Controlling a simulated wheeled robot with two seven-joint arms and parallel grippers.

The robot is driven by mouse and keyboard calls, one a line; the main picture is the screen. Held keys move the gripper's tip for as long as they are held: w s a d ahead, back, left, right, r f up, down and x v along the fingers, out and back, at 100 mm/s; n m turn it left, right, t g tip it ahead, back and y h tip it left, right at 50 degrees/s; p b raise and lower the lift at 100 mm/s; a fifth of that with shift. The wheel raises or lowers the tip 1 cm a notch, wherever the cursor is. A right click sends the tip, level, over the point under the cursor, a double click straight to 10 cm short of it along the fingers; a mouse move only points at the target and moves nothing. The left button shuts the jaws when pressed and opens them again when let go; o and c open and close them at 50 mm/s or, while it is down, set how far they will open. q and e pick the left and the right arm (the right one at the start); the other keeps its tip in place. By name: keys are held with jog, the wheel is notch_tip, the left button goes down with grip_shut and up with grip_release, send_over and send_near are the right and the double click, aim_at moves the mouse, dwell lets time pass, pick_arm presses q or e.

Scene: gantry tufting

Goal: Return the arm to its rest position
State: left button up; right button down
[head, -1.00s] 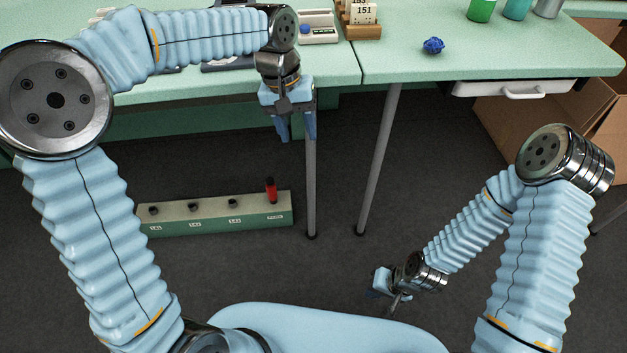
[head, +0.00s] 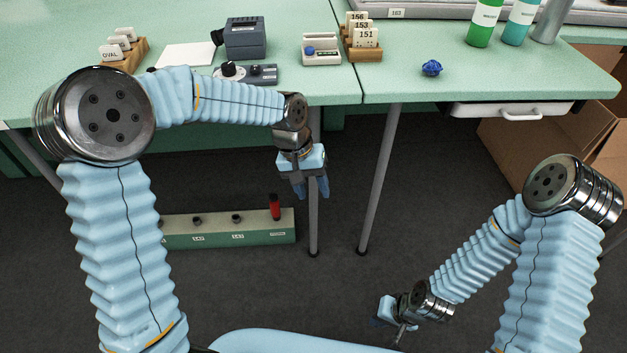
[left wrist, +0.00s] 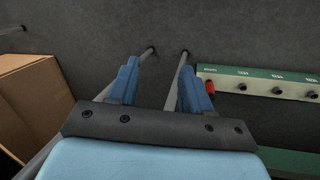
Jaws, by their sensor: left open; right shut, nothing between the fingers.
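My left arm reaches in from the left in the head view, and its gripper (head: 311,190) hangs pointing down in front of the table edge, below the tabletop. In the left wrist view the left gripper's two blue fingers (left wrist: 155,90) stand apart with nothing between them but floor and table legs. My right gripper (head: 385,320) is low at the bottom right of centre in the head view, over the floor. It is small and dark there, with nothing seen in it.
The green-topped table (head: 200,90) carries a grey device (head: 245,38), a control box (head: 248,73), number cards (head: 365,40), a blue crumpled ball (head: 432,68) and bottles (head: 485,22). A rack (head: 225,230) with a red item (head: 274,207) is on the floor. A cardboard box (head: 560,130) stands right. Table legs (head: 378,190) are near the left gripper.

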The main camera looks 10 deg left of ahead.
pick_arm(q)
jog(key=s+f+h, duration=0.1)
jog(key=s+f, duration=0.2)
jog(key=f, duration=0.4)
jog(key=s+f, duration=0.2)
jog(key=f, duration=0.6)
jog(key=s+a+f+n+t, duration=0.1)
jog(key=s+f, duration=1)
jog(key=s, duration=0.2)
jog(key=shift+f, duration=0.3)
jog(key=shift+o, duration=0.5)
